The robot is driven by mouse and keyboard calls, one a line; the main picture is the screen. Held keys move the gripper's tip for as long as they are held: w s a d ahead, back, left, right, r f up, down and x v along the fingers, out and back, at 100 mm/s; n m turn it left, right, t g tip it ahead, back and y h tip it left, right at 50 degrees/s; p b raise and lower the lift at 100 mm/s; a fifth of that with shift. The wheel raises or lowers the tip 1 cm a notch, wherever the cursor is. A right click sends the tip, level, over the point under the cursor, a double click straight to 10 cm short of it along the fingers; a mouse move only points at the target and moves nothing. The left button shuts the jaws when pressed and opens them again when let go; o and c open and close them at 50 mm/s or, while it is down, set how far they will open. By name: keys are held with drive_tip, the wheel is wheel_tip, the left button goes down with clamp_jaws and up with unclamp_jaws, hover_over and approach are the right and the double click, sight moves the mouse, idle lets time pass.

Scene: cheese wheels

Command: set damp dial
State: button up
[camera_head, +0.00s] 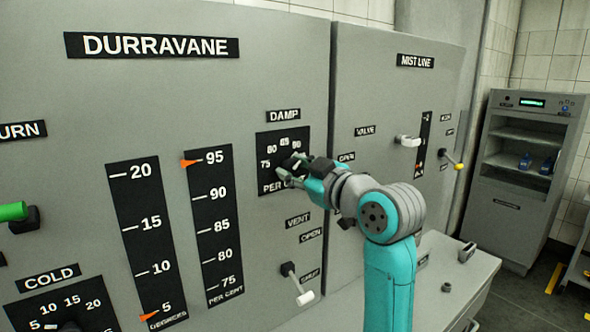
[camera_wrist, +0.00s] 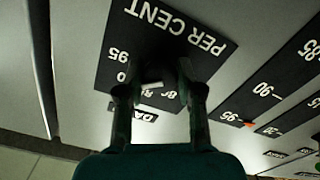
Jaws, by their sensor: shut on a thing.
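The damp dial (camera_head: 264,145) is a black square plate under the DAMP label (camera_head: 283,115), with 75, 80 and further numbers around its top. My gripper (camera_head: 291,172) is at the dial's lower right, its fingers shut on the dial's knob. In the wrist view the plate (camera_wrist: 115,50) appears upside down, with PER CENT at its top. Fingers hide part of the scale, so the exact setting cannot be read.
A per cent gauge (camera_head: 217,239) stands left of the dial, its orange marker (camera_head: 190,162) near 95. A degrees gauge (camera_head: 147,240) is farther left, with its marker near 5. A white-tipped vent lever (camera_head: 304,297) sticks out below the dial. The mist line panel (camera_head: 385,110) is at the right.

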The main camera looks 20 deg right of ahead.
drive_tip(key=n, duration=0.5)
drive_tip(key=shift+n, duration=2.5)
drive_tip(key=o, duration=1.2)
drive_tip(key=shift+c, duration=0.2)
drive_tip(key=v, duration=1.2)
